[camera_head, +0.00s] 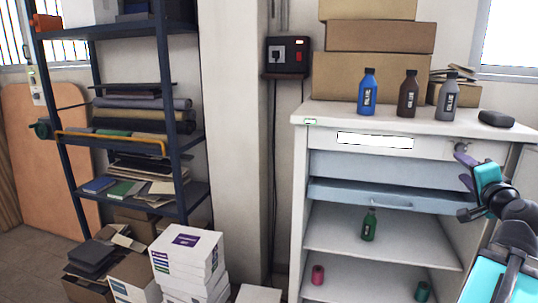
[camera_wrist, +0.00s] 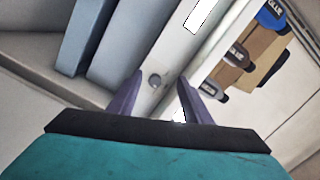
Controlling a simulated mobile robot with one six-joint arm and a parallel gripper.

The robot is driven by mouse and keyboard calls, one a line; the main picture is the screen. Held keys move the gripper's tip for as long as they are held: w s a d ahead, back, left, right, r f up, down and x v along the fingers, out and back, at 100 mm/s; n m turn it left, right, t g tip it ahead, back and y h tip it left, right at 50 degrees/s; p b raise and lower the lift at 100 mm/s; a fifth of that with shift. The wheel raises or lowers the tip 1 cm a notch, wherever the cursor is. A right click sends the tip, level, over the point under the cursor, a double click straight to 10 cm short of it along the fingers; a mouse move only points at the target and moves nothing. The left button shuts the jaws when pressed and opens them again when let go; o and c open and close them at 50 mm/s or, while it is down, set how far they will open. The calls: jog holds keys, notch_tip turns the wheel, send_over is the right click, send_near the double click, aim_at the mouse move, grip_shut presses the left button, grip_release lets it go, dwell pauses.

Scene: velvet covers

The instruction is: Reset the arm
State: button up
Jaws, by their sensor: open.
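My gripper (camera_head: 464,169) is at the right in the head view, in front of the upper right part of the white cabinet (camera_head: 454,258). In the wrist view its two purple fingers (camera_wrist: 158,103) stand apart with nothing between them. A round knob or lock (camera_wrist: 155,80) on the cabinet shows beyond the gap between the fingers. The cabinet's blue-grey drawer (camera_head: 345,192) is to the left of my gripper in the head view and looks slightly pulled out.
Blue (camera_head: 368,93), brown (camera_head: 407,95) and grey (camera_head: 448,98) bottles stand on the cabinet top, near a black object (camera_head: 496,118). A green bottle (camera_head: 369,225) stands on a shelf below, with a pink spool (camera_head: 318,275) lower down. A dark rack (camera_head: 163,110) stands left.

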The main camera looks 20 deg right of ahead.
jog(key=w+a+f+n+g+y, duration=0.15)
jog(key=w+a+f+y, duration=0.25)
jog(key=w+a+f, duration=0.65)
jog(key=w+a+f+n+t+y, duration=0.15)
jog(key=w+a+f+y, duration=0.4)
jog(key=w+f, duration=0.8)
jog(key=w+a+f+n+g+y, duration=0.1)
jog(key=a+f+n+g+y, duration=0.4)
jog(key=a+f, duration=2.05)
jog(key=s+a+f+n+g, duration=0.35)
jog(key=s+a+f, duration=0.45)
jog(key=a+f, duration=0.3)
jog(key=s+a+f+n+g, duration=0.2)
jog(key=s+a+f+g, duration=0.3)
jog(key=s+a+f, duration=0.6)
jog(key=s+f+n+g+h, duration=0.3)
jog(key=s+f+g, duration=0.1)
jog(key=s+f, duration=0.6)
jog(key=s+d+n+g+h, duration=0.2)
jog(key=s+d+n+g, duration=0.1)
jog(key=s+d, duration=0.3)
jog(key=shift+s, duration=1.3)
